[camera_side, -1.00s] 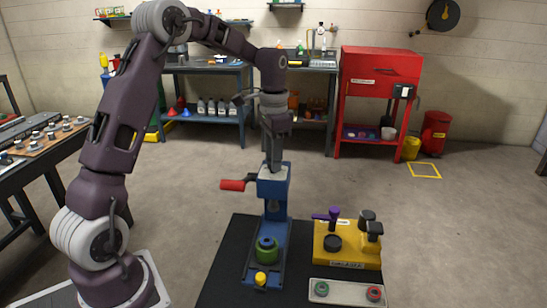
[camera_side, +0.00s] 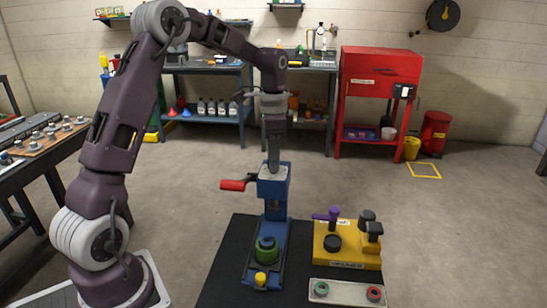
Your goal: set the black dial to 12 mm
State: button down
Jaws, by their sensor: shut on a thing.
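A blue press (camera_side: 273,190) with a light grey top plate stands upright on the black mat. My gripper (camera_side: 273,166) points straight down at the middle of that plate, its fingertips low against it. It is shut on what appears to be the black dial on the press's top. The fingers hide the dial, and no scale or reading can be made out. A red-handled lever (camera_side: 236,184) sticks out to the left of the press. A green round part (camera_side: 267,250) and a yellow knob (camera_side: 261,279) sit low on the press's base.
To the right, a yellow box (camera_side: 347,253) carries a purple lever (camera_side: 331,214) and several black knobs. In front of it, a pale panel (camera_side: 346,291) holds a green and a red button. The black mat (camera_side: 222,280) is bare to the left of the press.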

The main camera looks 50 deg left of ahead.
jog(key=c, duration=1.1)
grip_release()
notch_tip(320, 180, up, 7)
jog(key=shift+r, duration=0.1)
jog(key=s+d+r+n+t+y, duration=0.1)
jog(key=s+d+r, duration=0.3)
jog(key=s+d, duration=0.25)
jog(key=s+d+r+n+t, duration=0.2)
jog(key=s+d+r, duration=0.1)
jog(key=s+d, duration=0.3)
jog(key=s+d+f+n+t, duration=0.1)
jog(key=s+f, duration=0.1)
jog(key=s, duration=0.5)
jog(key=s+d+f+n+t+h, duration=0.1)
jog(key=s+d+f+n, duration=0.1)
jog(key=s, duration=0.5)
jog(key=shift+s+f+t, duration=0.25)
jog(key=shift+s+t, duration=0.05)
